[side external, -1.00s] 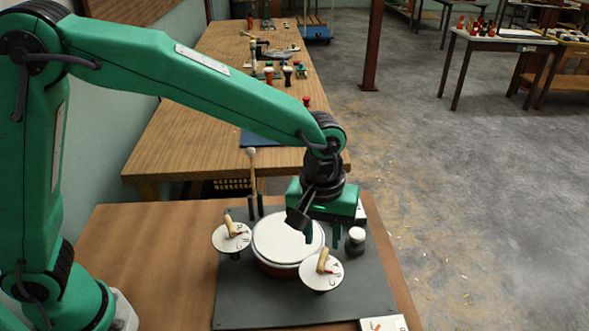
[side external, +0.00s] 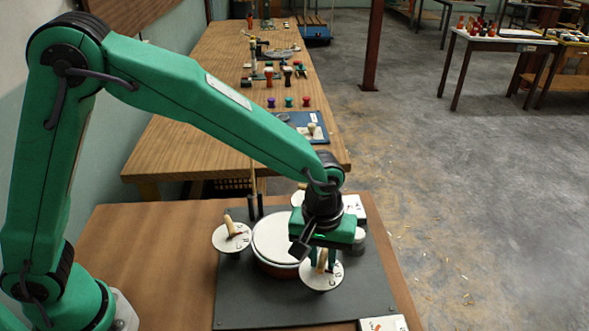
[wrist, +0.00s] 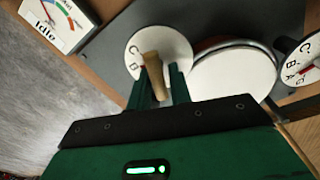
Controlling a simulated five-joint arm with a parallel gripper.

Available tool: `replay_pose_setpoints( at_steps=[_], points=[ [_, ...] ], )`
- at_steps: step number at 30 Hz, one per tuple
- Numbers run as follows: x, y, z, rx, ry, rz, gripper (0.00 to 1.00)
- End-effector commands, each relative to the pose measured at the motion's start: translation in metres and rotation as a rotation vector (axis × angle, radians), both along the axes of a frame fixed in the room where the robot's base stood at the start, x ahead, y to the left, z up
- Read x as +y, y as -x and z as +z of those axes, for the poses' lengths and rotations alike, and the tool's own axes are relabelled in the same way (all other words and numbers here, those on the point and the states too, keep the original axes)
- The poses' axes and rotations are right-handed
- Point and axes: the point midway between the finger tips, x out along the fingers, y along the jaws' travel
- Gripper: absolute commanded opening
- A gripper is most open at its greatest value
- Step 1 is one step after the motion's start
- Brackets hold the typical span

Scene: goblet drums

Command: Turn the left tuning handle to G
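The drum (side external: 275,238), white-topped, sits on a dark board. A white lettered dial (side external: 318,280) with a tan handle (side external: 322,259) is at its right front in the side view. A second dial (side external: 229,240) with a tan handle (side external: 230,225) is at its left. My gripper (side external: 322,262) is down at the right-front dial. In the wrist view, this dial (wrist: 178,48) lies left of the drum, with C and B showing. Its handle (wrist: 153,72) stands between my gripper's fingers (wrist: 157,88). Whether both fingers press on it is unclear. The letter it marks is unreadable.
A gauge marked Idle (wrist: 60,22) is at the top left in the wrist view. The second dial (wrist: 302,62) shows at the right there. Behind my gripper are a pale post (side external: 356,238) and a partly hidden dial (side external: 297,197). A cluttered wooden bench (side external: 190,140) stands beyond.

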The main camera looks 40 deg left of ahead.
Motion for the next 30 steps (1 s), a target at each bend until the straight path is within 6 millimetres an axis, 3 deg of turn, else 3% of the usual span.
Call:
replay_pose_setpoints(
  at_steps=[1,3,17,30],
  points=[
    [0.0000,-0.0001,0.0002,0.000,0.000,0.000,0.10],
    [0.0001,0.0000,0.0002,0.000,0.000,0.000,0.00],
    [0.0019,0.0010,0.0002,0.005,0.000,0.048,0.00],
    [0.0045,0.0034,0.0001,0.011,0.014,0.330,0.00]
  ],
)
